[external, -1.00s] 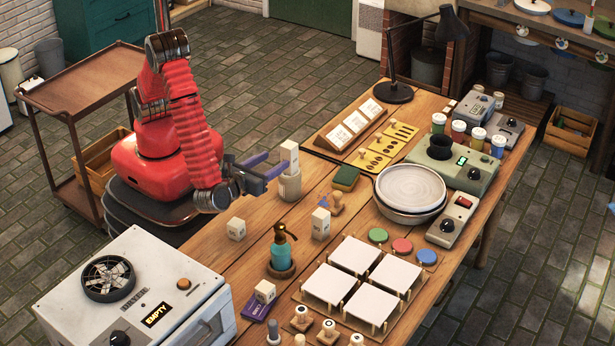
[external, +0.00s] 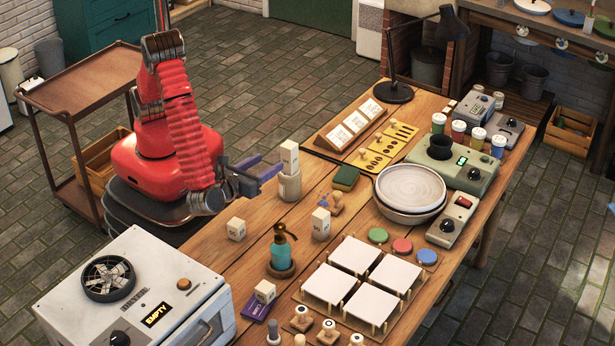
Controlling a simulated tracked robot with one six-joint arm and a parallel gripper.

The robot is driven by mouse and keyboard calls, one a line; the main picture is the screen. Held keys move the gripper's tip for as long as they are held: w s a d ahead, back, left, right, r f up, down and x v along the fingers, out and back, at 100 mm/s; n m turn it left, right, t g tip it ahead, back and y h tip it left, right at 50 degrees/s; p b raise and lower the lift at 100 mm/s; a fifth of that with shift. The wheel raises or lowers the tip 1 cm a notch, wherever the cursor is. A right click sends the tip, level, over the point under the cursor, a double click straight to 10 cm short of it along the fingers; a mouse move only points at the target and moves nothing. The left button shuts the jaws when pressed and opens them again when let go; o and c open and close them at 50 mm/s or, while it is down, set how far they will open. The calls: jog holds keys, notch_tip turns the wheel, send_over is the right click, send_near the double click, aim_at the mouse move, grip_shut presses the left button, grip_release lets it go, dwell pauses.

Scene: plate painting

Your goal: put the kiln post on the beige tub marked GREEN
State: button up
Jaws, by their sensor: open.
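My gripper (external: 265,163) is open and empty, its purple-grey fingers pointing right at a pale upright block (external: 289,155). The block stands on a round beige tub (external: 289,187) near the table's left edge. The block looks like the kiln post, but I cannot be sure. The fingertips are just left of the block and seem apart from it. I cannot read the marks on the block or tub, so I cannot tell whether this tub is marked GREEN.
A teal pump bottle (external: 282,252) and a stamp (external: 336,203) are close. A pan with a plate (external: 410,187) and white tiles (external: 355,255) lie right. Bare wood surrounds the tub's front.

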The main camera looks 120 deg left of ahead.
jog(key=s+a+r+n+h, duration=0.2)
jog(key=s+r+n+h, duration=0.2)
jog(key=s+n+h, duration=0.25)
jog(key=s+a+r+n+h, duration=0.1)
jog(key=s+r+n+h, duration=0.35)
jog(key=s, duration=0.35)
jog(key=s+d+r+n+t+h, duration=0.3)
jog(key=r+n+t+h, duration=0.1)
jog(key=n+t+h, duration=0.1)
jog(key=shift+s+d+r+n+t, duration=0.15)
jog(key=shift+s+r+n+t, duration=0.2)
jog(key=shift+n, duration=0.55)
